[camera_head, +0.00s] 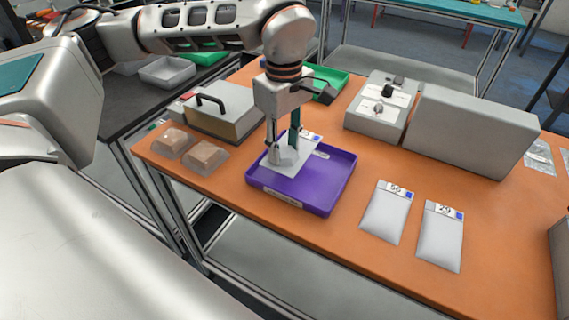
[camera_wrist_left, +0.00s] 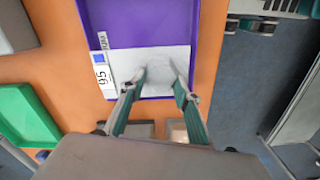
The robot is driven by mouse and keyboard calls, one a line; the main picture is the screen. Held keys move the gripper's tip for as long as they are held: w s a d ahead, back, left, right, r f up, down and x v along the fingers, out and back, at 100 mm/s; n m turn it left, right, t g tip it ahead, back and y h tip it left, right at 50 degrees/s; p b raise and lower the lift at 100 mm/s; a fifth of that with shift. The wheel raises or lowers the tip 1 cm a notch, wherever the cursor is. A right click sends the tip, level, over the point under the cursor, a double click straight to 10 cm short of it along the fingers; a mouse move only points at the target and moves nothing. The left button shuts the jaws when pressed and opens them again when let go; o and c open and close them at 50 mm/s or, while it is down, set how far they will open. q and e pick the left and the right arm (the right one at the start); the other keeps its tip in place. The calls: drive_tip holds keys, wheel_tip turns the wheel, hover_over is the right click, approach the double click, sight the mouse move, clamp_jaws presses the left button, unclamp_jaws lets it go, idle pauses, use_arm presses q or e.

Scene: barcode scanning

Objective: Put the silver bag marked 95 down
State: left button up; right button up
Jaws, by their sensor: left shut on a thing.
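The silver bag marked 95 (camera_wrist_left: 148,66) is a flat pale pouch with a printed label at one end. My left gripper (camera_wrist_left: 158,78) is shut on the middle of it, with the bag's surface puckered between the fingertips. In the head view the bag (camera_head: 300,157) is at the purple tray (camera_head: 328,190), within its rim, beneath the gripper (camera_head: 285,153). I cannot tell whether the bag touches the tray floor. The fingers hide part of the bag in the head view. My right gripper is not in view.
Two more silver bags (camera_head: 387,215) (camera_head: 441,240) lie right of the tray. Two brown packs (camera_head: 173,142) (camera_head: 206,158) lie left of it. A grey case with a handle (camera_head: 225,112), a green tray (camera_head: 335,80) and a long grey box (camera_head: 470,130) stand behind.

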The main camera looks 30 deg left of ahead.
sight(284, 165)
use_arm(q)
drive_tip(key=shift+f, duration=2.65)
drive_tip(key=shift+f, duration=0.2)
drive_tip(key=o, duration=1.1)
drive_tip(key=shift+r, duration=0.1)
wheel_tip(284, 165, up, 12)
drive_tip(key=shift+r, duration=0.1)
